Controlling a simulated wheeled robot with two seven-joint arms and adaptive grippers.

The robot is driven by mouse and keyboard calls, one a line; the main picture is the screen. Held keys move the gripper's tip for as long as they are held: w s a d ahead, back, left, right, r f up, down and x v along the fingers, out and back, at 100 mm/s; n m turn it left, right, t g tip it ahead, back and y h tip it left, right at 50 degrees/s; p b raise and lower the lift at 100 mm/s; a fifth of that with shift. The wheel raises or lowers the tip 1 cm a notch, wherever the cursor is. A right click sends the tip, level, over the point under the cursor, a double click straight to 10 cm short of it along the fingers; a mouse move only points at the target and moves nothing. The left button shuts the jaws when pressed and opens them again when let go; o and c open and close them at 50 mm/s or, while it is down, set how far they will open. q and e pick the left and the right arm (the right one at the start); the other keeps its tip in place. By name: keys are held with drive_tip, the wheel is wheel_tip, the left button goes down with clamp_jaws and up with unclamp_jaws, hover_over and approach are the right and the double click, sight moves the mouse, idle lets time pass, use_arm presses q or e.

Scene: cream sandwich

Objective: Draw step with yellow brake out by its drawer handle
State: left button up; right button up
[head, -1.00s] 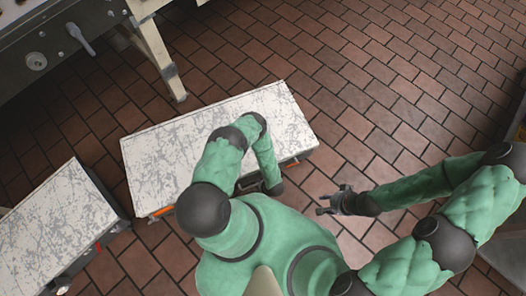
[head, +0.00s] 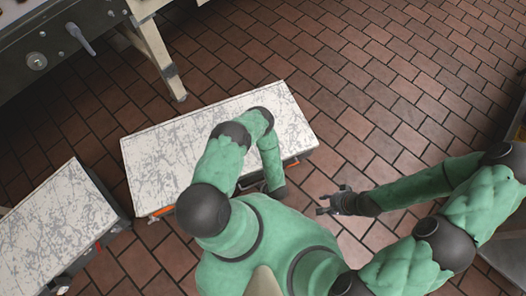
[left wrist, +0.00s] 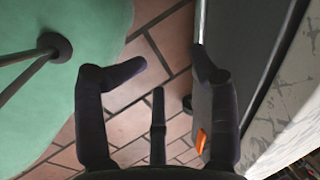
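The step with the orange-yellow brake (head: 165,150) is a low box with a scuffed white top in the middle of the head view. Orange parts (head: 160,212) show along its near side. In the left wrist view its dark front (left wrist: 250,50) is at the right, with an orange tab (left wrist: 201,141) low on it and a silver handle bar (left wrist: 199,22) along it. My left gripper (left wrist: 172,72) is open beside this front; its right finger overlaps the bar's lower end. The head view mostly hides this gripper. My right gripper (head: 334,199) is open and empty above the floor.
Another scuffed white-topped step (head: 55,225) with a red part stands at the left. A machine with a lever (head: 80,38) and a pale leg (head: 158,55) is at the upper left. Tiled floor (head: 400,75) is clear to the right.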

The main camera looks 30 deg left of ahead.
use_arm(q)
drive_tip(key=shift+w+d+r, duration=0.1)
drive_tip(key=shift+w+r, duration=0.05)
drive_tip(key=shift+r, duration=0.55)
drive_tip(key=shift+w+d+r, duration=0.15)
drive_tip(key=shift+r, duration=0.5)
drive_tip(key=shift+w+d+r, duration=0.1)
drive_tip(key=shift+w+r, duration=0.05)
drive_tip(key=shift+r, duration=0.55)
